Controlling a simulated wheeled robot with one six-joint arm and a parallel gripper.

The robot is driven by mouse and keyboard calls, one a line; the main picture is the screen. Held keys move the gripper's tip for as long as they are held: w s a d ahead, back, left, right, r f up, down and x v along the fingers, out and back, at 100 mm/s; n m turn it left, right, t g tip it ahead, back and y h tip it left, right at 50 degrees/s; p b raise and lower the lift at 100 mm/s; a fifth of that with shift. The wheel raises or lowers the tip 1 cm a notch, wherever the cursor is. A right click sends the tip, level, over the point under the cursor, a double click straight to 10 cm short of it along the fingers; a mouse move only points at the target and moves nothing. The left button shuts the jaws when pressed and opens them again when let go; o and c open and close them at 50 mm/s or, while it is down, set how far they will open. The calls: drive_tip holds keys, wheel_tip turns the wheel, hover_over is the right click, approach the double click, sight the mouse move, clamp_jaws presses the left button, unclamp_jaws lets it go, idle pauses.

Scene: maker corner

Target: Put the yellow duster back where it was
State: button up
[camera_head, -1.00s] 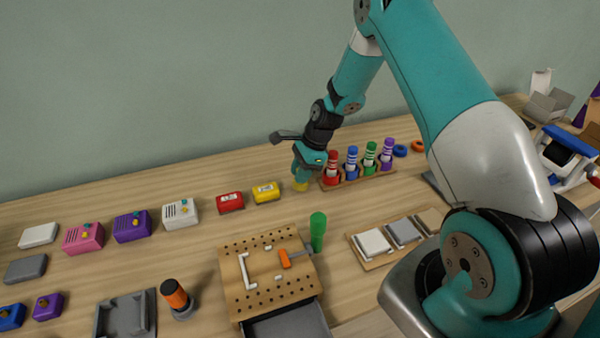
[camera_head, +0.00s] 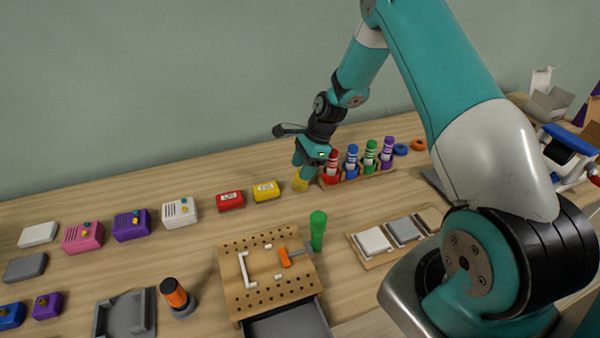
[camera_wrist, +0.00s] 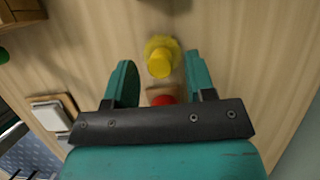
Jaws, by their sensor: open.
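The yellow duster (camera_head: 299,185) stands on the table at the left end of the marker rack. In the wrist view the duster (camera_wrist: 160,64) shows from above, with a round yellow knob and a fuzzy rim. My gripper (camera_head: 304,172) is open just above the duster in the head view and partly hides it. In the wrist view its two fingers (camera_wrist: 160,72) are spread to either side of the duster, with gaps visible on both sides. Nothing is held between them.
The wooden rack (camera_head: 362,179) with red, blue, green and purple markers is close to the right of my gripper. Yellow (camera_head: 266,191) and red (camera_head: 230,201) boxes lie to the left. A pegboard box (camera_head: 235,270) with an open drawer stands in front.

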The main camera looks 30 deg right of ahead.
drive_tip(key=w+v, duration=0.1)
drive_tip(key=v, duration=0.8)
drive_tip(key=s+a+r+n, duration=0.7)
drive_tip(key=a+r+n, duration=0.2)
drive_tip(key=a+r, duration=0.2)
drive_tip(key=s+a+r+n, duration=0.3)
drive_tip(key=s+a+n, duration=0.3)
drive_tip(key=s+n, duration=0.3)
drive_tip(key=s+a+r+n, duration=0.4)
drive_tip(key=s+n, duration=0.5)
drive_tip(key=s, duration=0.5)
drive_tip(key=shift+a+g+b, duration=0.4)
drive_tip(key=shift+a, duration=0.6)
drive_tip(key=shift+r, duration=0.1)
